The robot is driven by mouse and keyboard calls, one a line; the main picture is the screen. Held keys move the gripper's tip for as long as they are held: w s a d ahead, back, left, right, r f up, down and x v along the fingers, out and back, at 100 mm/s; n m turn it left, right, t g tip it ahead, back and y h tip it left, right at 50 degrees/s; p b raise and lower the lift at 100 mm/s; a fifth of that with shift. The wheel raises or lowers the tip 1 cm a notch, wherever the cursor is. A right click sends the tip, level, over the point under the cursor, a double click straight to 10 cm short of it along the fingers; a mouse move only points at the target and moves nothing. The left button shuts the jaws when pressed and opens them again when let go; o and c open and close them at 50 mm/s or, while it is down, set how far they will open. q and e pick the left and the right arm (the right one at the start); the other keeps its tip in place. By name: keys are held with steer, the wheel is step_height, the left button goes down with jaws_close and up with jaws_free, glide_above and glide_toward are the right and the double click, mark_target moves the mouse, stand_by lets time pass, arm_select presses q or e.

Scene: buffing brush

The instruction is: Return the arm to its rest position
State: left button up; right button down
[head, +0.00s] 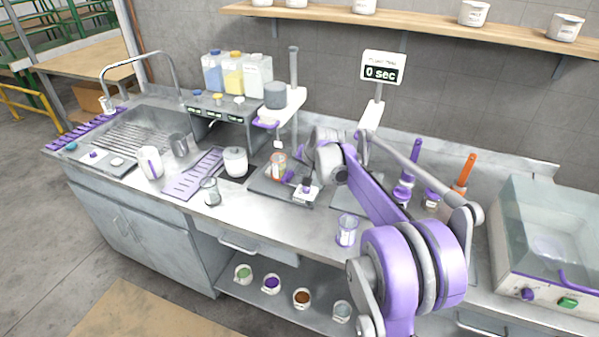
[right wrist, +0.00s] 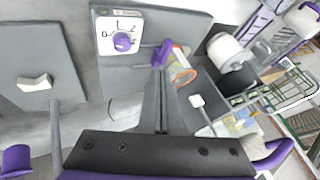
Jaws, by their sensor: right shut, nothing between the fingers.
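My right arm (head: 370,190) comes up from the bottom right in the head view and reaches over the steel counter. Its gripper (head: 290,176) is low over the counter, beside a plate with a white dial box (head: 305,192). In the right wrist view the gripper (right wrist: 163,56) shows dark fingers closed together with purple tips, with nothing between them. The dial box (right wrist: 121,41) lies just left of the tips there. An orange-rimmed glass vessel (right wrist: 184,65) is close to the tips on the right; whether they touch is unclear. My left gripper is not in view.
A beaker (head: 347,231) stands on the counter near my arm. Purple and orange brushes (head: 464,172) stand behind it. A clear-lidded machine (head: 550,240) is at the right. A timer sign (head: 383,67) rises behind the arm. A wall shelf (head: 420,26) runs above.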

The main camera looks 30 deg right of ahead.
stand_by(0.5)
steer(key=s+a+r+n, duration=0.1)
steer(key=s+a+n, duration=0.1)
steer(key=s+a, duration=0.55)
steer(key=s+a+r+n, duration=0.15)
steer(key=s+a, duration=0.25)
steer(key=s, duration=0.7)
steer(key=s+a+f+n, duration=0.2)
steer(key=s+f, duration=0.2)
steer(key=s, duration=0.5)
steer(key=s+a+f+n+g, duration=0.1)
steer(key=s+a+f+n, duration=0.2)
steer(key=s, duration=0.6)
steer(key=shift+s+f, duration=0.3)
steer(key=shift+f, duration=0.45)
steer(key=c, duration=1.5)
jaws_free()
steer(key=shift+a, duration=0.1)
steer(key=shift+c, duration=0.2)
